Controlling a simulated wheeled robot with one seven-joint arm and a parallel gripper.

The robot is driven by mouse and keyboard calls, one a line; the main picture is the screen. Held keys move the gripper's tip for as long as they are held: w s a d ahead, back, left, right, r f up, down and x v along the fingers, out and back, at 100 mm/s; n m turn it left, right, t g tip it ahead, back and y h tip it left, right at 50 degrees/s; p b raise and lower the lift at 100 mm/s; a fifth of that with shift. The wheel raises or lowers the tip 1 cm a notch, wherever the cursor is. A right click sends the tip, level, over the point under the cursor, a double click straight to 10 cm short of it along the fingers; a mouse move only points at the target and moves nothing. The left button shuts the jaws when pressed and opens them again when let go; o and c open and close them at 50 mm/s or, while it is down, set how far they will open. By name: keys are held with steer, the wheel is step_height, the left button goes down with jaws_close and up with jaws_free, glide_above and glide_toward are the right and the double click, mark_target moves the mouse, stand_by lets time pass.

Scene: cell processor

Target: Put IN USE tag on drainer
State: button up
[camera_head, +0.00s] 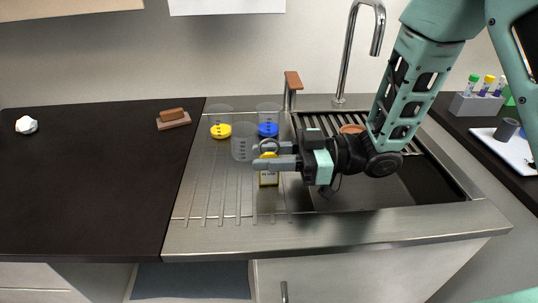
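My gripper (259,156) reaches in from the right over the grooved steel drainer (205,195) left of the sink basin.
Clear beakers (242,148), a yellow piece (221,131) and a blue piece (268,129) stand behind the gripper. A tap (377,35) rises behind the sink. A sponge (172,115) lies on the left counter. The drainer's front left is clear. A tube rack (476,105) stands right.

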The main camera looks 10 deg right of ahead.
steer(key=shift+r, duration=0.25)
steer(key=d+b, duration=0.1)
steer(key=d, duration=1.1)
steer(key=shift+s, duration=0.2)
steer(key=shift+f, duration=0.1)
steer(key=w+a+t+h, duration=0.1)
steer(key=w+a+m+t+h+p, duration=0.1)
steer(key=w, duration=0.1)
steer(key=w+a+t+h, duration=0.1)
steer(key=a, duration=0.1)
steer(key=shift+w+r+t+h+p, duration=0.15)
steer(key=shift+r+t+h+p, duration=0.15)
steer(key=shift+t, duration=0.1)
steer(key=h, duration=0.1)
steer(key=w+m+t+h+p, duration=0.1)
steer(key=w+a+m+t+h, duration=0.1)
steer(key=shift+r+h, duration=0.25)
steer(key=shift+h, duration=0.15)
steer(key=shift+d+r+m+t+h+p, duration=0.15)
steer(key=shift+m+t+h+p, duration=0.2)
steer(key=shift+m+h, duration=0.45)
steer(key=s+d+r+m+g+h+p, duration=0.1)
steer(key=s+m+g+h+p, duration=0.1)
steer(key=s, duration=1)
steer(key=s+d+r+m+g+h+p, duration=0.1)
steer(key=s+g+h, duration=0.4)
steer(key=s, duration=0.7)
steer(key=shift+s+d+r+m+h+p, duration=0.15)
steer(key=shift+d+r+m+h+p, duration=0.25)
steer(key=shift+r+m+h, duration=0.55)
